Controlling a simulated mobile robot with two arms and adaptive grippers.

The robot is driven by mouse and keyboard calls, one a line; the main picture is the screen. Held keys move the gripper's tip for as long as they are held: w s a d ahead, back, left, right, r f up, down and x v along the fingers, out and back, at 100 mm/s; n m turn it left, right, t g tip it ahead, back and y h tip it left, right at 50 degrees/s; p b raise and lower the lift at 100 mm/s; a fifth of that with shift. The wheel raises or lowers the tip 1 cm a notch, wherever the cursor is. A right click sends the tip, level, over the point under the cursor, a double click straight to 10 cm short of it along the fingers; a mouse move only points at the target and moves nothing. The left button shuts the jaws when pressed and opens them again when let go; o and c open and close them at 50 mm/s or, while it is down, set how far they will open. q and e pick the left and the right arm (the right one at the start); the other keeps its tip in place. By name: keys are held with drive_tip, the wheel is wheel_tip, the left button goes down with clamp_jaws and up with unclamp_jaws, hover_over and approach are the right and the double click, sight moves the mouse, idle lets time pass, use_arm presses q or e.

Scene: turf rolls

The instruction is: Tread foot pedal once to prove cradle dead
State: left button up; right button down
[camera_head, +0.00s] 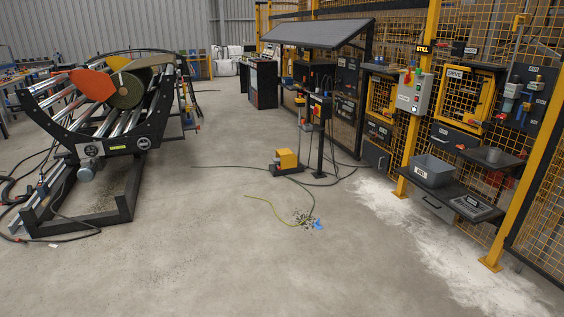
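A yellow foot pedal (287,160) on a dark base sits on the concrete floor near the middle of the view, with cables running from it. The cradle (110,138) stands at the left, a black curved frame with shiny rollers on a dark floor base. A green disc with orange and red parts (122,89) rests on the rollers. No motion of the rollers can be judged from one frame. Neither of my grippers is in view.
A black stand with boxes (320,107) rises just behind the pedal. Cables and small debris with a blue scrap (318,224) lie in front of it. A yellow mesh fence with a grey control box (413,92) and shelf (470,205) lines the right. The near floor is clear.

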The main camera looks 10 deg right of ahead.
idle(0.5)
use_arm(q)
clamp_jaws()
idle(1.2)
